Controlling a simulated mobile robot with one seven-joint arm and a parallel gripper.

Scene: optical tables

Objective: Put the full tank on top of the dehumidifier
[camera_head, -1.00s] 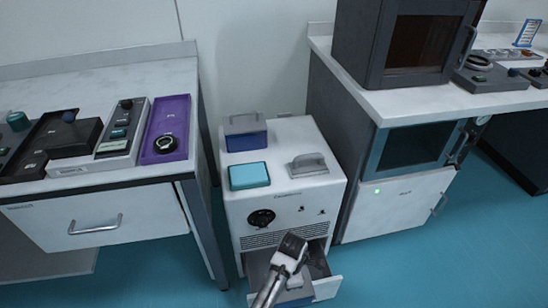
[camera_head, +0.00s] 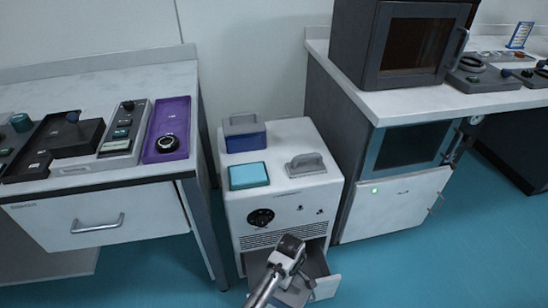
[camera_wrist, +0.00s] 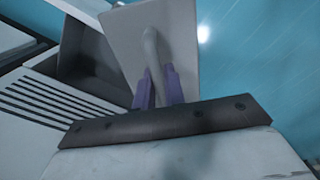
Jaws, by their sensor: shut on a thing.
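The dehumidifier (camera_head: 285,221) is the white cabinet between the benches, its low drawer (camera_head: 325,287) pulled out at the front. My gripper (camera_wrist: 158,88) has its purple fingertips shut on the handle (camera_wrist: 151,50) of a grey-topped tank (camera_wrist: 182,40). In the head view, the tank (camera_head: 294,297) is at the drawer, mostly hidden by my gripper, and looks turned against it. I cannot tell how far it is lifted or whether it is full. In the wrist view, the dark drawer interior (camera_wrist: 88,58) shows beside the tank.
On the dehumidifier's top are a blue box with a grey handle (camera_head: 245,136), a teal block (camera_head: 248,176) and a grey handled piece (camera_head: 306,165). Little room is free between them. A left bench (camera_head: 150,72) and a right bench (camera_head: 425,99) flank the cabinet.

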